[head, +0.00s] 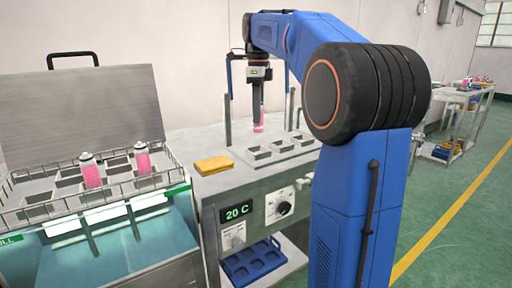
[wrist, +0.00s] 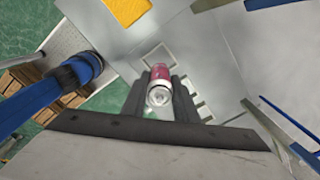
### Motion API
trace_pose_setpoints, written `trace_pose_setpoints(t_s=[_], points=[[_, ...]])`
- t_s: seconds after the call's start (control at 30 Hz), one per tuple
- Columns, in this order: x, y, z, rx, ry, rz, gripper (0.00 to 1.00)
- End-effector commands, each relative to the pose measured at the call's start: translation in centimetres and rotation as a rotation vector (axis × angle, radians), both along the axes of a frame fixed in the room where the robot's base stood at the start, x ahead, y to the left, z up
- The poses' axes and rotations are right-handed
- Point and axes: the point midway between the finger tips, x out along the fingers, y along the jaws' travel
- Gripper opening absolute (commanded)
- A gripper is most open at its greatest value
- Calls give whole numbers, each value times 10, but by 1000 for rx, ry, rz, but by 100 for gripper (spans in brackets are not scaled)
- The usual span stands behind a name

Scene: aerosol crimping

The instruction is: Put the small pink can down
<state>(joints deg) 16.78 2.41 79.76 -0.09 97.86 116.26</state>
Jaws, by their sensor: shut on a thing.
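A small pink can (head: 258,121) is held in my gripper (head: 258,108) over the rear part of the grey bench top. My gripper points straight down, and the can looks upright in it. In the wrist view the can (wrist: 159,88) sits between the two dark fingers (wrist: 160,98), its pale top towards the camera. The fingers are shut on it. I cannot tell whether the can's bottom touches the bench. A row of square holders (head: 282,146) is on the bench, in front and to the right of the can.
A yellow block (head: 214,165) lies at the bench's left front edge. Upright posts (head: 227,115) stand around the holders. At left, an open lidded bath (head: 95,205) has a wire rack with two pink cans (head: 92,172). A blue tray (head: 250,262) lies below the bench.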

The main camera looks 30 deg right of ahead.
Motion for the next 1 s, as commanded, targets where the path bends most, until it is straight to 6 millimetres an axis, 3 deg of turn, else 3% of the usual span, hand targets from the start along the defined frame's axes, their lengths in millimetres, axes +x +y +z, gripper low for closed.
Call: trace_pose_setpoints(t_s=[0.2, 0.47, 0.7, 1.0], points=[[-1, 0, -35, 1, 2, 0, 3], [0, 0, -52, 0, 0, 0, 3], [-1, 0, -82, 1, 1, 0, 3], [0, 0, -87, 0, 0, 0, 3]])
